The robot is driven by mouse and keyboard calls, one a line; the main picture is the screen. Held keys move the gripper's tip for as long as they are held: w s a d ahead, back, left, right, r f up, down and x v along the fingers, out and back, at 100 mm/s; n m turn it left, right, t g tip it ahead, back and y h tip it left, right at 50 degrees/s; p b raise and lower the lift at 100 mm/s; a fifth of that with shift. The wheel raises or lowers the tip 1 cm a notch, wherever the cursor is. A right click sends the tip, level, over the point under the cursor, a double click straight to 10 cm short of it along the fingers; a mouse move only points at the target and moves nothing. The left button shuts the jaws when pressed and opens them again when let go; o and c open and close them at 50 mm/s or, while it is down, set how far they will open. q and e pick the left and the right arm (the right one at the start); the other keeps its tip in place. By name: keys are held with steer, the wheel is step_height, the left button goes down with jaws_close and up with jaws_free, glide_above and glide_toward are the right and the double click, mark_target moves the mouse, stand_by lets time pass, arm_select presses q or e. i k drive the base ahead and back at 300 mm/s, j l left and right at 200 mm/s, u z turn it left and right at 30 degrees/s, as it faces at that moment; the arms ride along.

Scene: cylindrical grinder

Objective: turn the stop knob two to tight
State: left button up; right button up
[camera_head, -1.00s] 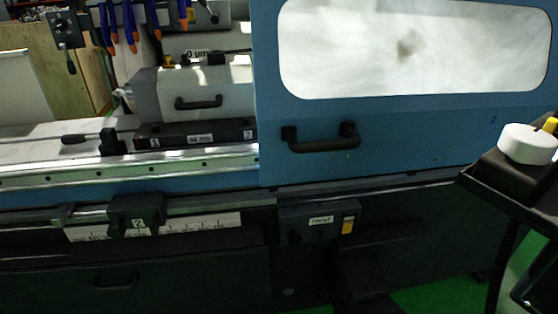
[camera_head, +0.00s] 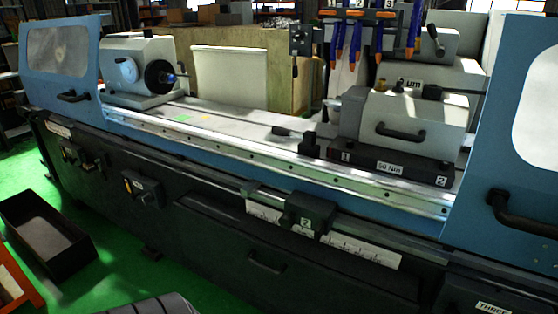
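A dark stop block marked 2 (camera_head: 308,213) sits on the rail along the front of the blue grinder, above a white scale strip (camera_head: 362,250). Its knob is too dark and small to make out, so I cannot tell whether it is tight or loose. Neither of my grippers is in view.
A blue door with a handle (camera_head: 520,215) stands at the right. A dark open bin (camera_head: 30,245) and an orange object (camera_head: 20,285) are on the green floor at left. A dark ribbed object (camera_head: 150,305) shows at the bottom edge. Floor around the bin is partly clear.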

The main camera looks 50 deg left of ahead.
mark_target(287, 221)
steer(key=u, duration=1.5)
